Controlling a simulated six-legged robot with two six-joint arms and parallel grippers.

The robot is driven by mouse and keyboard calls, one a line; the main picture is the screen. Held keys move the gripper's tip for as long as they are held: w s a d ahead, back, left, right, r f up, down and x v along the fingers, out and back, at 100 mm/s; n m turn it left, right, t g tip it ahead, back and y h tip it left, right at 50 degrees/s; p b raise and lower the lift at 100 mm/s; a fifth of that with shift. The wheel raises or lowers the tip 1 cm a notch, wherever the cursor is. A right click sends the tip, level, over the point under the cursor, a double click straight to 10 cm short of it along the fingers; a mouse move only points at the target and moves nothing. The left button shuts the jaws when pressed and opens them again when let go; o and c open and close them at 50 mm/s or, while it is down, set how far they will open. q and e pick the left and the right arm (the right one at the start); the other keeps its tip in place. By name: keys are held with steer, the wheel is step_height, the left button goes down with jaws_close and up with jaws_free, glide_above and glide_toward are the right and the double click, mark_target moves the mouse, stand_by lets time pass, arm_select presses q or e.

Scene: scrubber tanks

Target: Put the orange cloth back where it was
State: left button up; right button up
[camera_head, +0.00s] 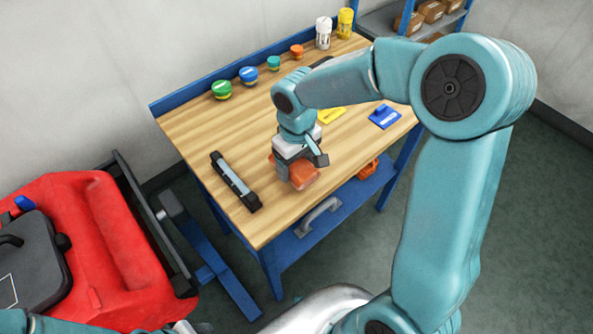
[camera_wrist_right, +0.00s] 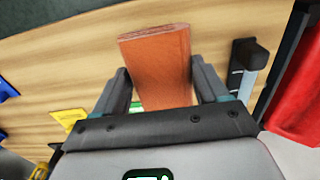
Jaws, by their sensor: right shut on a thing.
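The orange cloth (camera_head: 304,176) is a folded block at the front part of the wooden workbench (camera_head: 270,215). My right gripper (camera_head: 297,170) is over it and shut on it. In the right wrist view the cloth (camera_wrist_right: 158,60) stands between the two fingers of the right gripper (camera_wrist_right: 163,88), with its far end sticking out past them. I cannot tell whether the cloth touches the bench top. My left gripper is not visible; only a bit of teal arm shows at the lower left of the head view.
A black and grey bar-shaped tool (camera_head: 235,182) lies left of the cloth. A blue item (camera_head: 384,117) and a yellow item (camera_head: 331,115) lie to the right. Several round lidded containers line the back edge. A red machine (camera_head: 85,250) stands left.

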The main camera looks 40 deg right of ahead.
mark_target(296, 173)
step_height(296, 173, down, 4)
steer(key=shift+w+r, duration=0.1)
steer(key=o, duration=0.9)
steer(key=shift+o, duration=0.2)
step_height(296, 173, up, 12)
steer(key=shift+r, duration=0.1)
